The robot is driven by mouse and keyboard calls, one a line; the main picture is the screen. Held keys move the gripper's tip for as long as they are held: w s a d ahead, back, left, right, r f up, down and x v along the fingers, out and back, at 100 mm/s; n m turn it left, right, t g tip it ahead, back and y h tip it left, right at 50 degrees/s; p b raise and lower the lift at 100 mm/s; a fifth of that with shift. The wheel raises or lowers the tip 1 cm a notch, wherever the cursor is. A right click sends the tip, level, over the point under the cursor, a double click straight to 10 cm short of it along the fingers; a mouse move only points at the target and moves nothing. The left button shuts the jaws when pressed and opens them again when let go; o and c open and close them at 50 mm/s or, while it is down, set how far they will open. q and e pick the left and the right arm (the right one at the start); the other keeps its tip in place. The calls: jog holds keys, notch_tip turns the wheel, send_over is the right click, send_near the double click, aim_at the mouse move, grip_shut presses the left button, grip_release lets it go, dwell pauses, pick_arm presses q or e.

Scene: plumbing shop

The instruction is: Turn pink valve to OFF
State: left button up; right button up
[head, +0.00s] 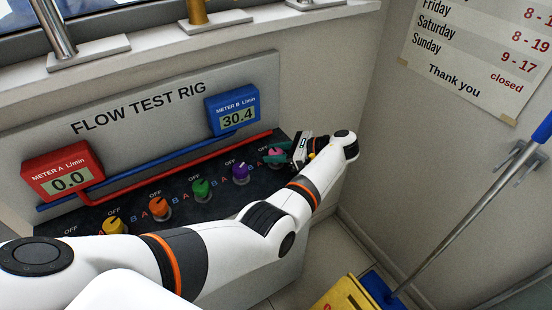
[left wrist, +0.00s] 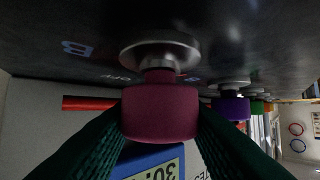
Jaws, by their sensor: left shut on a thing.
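The pink valve (head: 277,152) is the far right knob on the dark panel of the flow test rig. My left gripper (head: 275,156) is shut on it, coming from the right. In the left wrist view, the pink valve (left wrist: 160,112) sits between my two dark green fingers, which touch its sides. Its grey round base shows on the panel, with an OFF mark and a blue B nearby. I cannot tell which mark the valve points to. My right gripper is not in view.
Purple (head: 240,173), green (head: 201,189), orange (head: 158,207) and yellow (head: 113,225) valves stand in a row to the left. Meter A (head: 62,172) reads 0.0 and meter B (head: 232,109) reads 30.4. A yellow bucket (head: 347,293) with a mop stands at the lower right.

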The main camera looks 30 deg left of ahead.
aim_at(280, 153)
pick_arm(q)
jog(key=shift+f+n+g+b, duration=0.1)
jog(key=shift+n+g+b, duration=0.3)
jog(key=o, duration=1)
jog(key=shift+c, duration=0.2)
jog(key=shift+d, duration=0.1)
jog(key=b+v, duration=0.2)
jog(key=v, duration=0.4)
jog(key=shift+w, duration=0.15)
jog(key=shift+d+r+b, duration=0.3)
jog(key=shift+d+r, duration=0.05)
jog(key=shift+d, duration=0.2)
jog(key=shift+w, duration=0.1)
